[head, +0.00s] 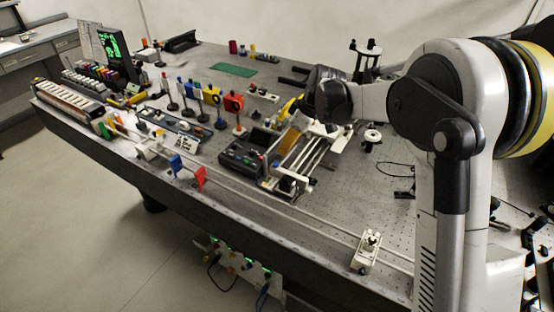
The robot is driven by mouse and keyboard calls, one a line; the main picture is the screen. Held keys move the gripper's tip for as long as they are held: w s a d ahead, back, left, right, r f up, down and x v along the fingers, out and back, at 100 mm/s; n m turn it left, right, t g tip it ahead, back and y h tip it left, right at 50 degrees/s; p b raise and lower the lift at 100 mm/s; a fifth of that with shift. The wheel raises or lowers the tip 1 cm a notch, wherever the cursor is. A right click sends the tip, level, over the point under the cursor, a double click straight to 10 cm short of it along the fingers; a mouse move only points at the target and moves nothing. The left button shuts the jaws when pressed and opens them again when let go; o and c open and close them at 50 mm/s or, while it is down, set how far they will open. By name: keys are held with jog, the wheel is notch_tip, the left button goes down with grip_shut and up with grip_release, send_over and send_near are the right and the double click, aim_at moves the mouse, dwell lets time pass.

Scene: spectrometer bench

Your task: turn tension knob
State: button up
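My gripper (318,104) is in the middle of the head view, above the bench and over the back end of a rail apparatus (297,155). Its dark body faces away, so I cannot tell whether its fingers are open or shut, or whether they touch anything. The rail apparatus has pale parallel bars and a dark and white end block (288,183) at its front. I cannot make out which part is the tension knob; it may be hidden behind the gripper or too small to tell.
A dark control box (243,159) stands left of the apparatus. Several coloured optic mounts (212,97) stand further left. A long rail with a white carriage (369,246) runs along the front edge. A small round white part (372,137) stands to the right. The front right bench surface is fairly clear.

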aim_at(276, 163)
jog(key=b+x, duration=0.2)
jog(key=x, duration=0.8)
grip_shut()
